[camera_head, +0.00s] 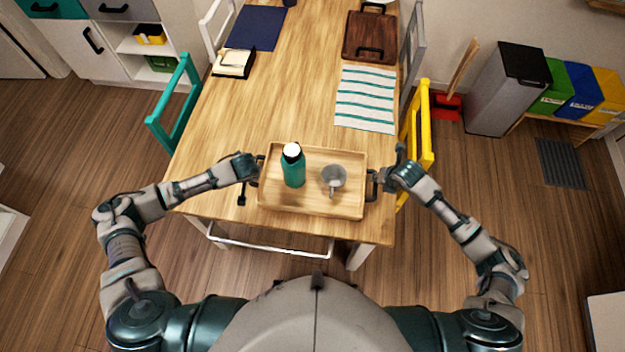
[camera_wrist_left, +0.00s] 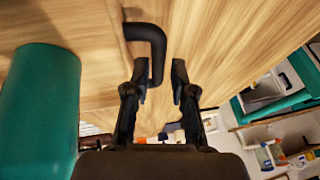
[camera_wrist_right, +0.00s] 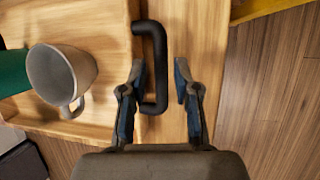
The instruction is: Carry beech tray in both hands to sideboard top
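The beech tray (camera_head: 330,208) lies on the near end of the wooden table, with black handles at its left and right ends. A teal bottle with a white cap (camera_head: 293,168) and a grey mug (camera_head: 333,180) stand on it. My left gripper (camera_head: 256,166) is at the left handle (camera_wrist_left: 157,45); its fingers are apart, with the handle's bar between or just above the tips. My right gripper (camera_head: 384,179) is at the right handle (camera_wrist_right: 161,60); its fingers are apart on either side of the bar. Neither gripper visibly clamps its handle.
The table (camera_head: 290,80) also bears a striped cloth (camera_head: 365,97), a dark brown tray (camera_head: 370,37) and a navy mat (camera_head: 257,28). Teal (camera_head: 175,105) and yellow (camera_head: 420,130) chairs flank it. A cabinet (camera_head: 85,50) stands upper left, bins (camera_head: 510,85) upper right.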

